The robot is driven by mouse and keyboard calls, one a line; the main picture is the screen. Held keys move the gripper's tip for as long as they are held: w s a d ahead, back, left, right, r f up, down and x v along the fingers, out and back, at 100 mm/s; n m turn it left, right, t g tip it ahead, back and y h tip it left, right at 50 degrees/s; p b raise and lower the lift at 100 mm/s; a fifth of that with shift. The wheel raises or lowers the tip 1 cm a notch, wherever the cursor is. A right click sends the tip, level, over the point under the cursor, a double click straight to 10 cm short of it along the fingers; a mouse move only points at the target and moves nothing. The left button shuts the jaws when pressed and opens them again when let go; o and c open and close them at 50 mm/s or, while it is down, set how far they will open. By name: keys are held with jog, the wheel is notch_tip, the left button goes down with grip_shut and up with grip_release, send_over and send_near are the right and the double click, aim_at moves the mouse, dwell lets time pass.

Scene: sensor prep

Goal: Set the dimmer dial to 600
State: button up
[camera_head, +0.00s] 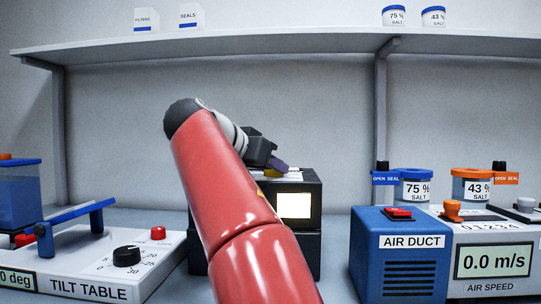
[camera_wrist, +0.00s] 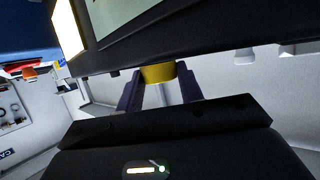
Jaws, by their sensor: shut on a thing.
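A black box (camera_head: 308,195) with a brightly lit square window (camera_head: 294,205) stands on the bench behind my red arm. My gripper (camera_head: 278,164) is at the top of this box. In the wrist view its two purple fingers (camera_wrist: 159,88) are shut on a yellow dial (camera_wrist: 158,72), one on each side. Only a little yellow (camera_head: 270,173) shows beside the gripper in the head view. The black box (camera_wrist: 210,38) fills the top of the wrist view. The dial's scale and setting cannot be read in either view.
A tilt table (camera_head: 85,292) with a black knob and blue handle stands at the left. A blue air duct box (camera_head: 368,248) and an air speed display (camera_head: 492,261) reading 0.0 m/s stand at the right. A shelf (camera_head: 270,43) runs above, with jars.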

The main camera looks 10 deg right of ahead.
jog(key=shift+w+a+m+g+h+p, duration=0.15)
jog(key=shift+m+g+h+p, duration=0.15)
jog(key=shift+m+g+p, duration=0.25)
jog(key=shift+f+m+g, duration=0.2)
jog(key=shift+m+g, duration=0.05)
jog(key=o, duration=1)
jog(key=shift+r, duration=0.1)
jog(key=p+v, duration=0.1)
jog(key=v, duration=0.5)
jog(key=shift+a+r+p, duration=0.15)
jog(key=shift+a+p, duration=0.1)
jog(key=shift+p, duration=0.1)
jog(key=shift+s+a+r, duration=0.15)
jog(key=shift+s+a, duration=0.3)
jog(key=shift+a, duration=0.05)
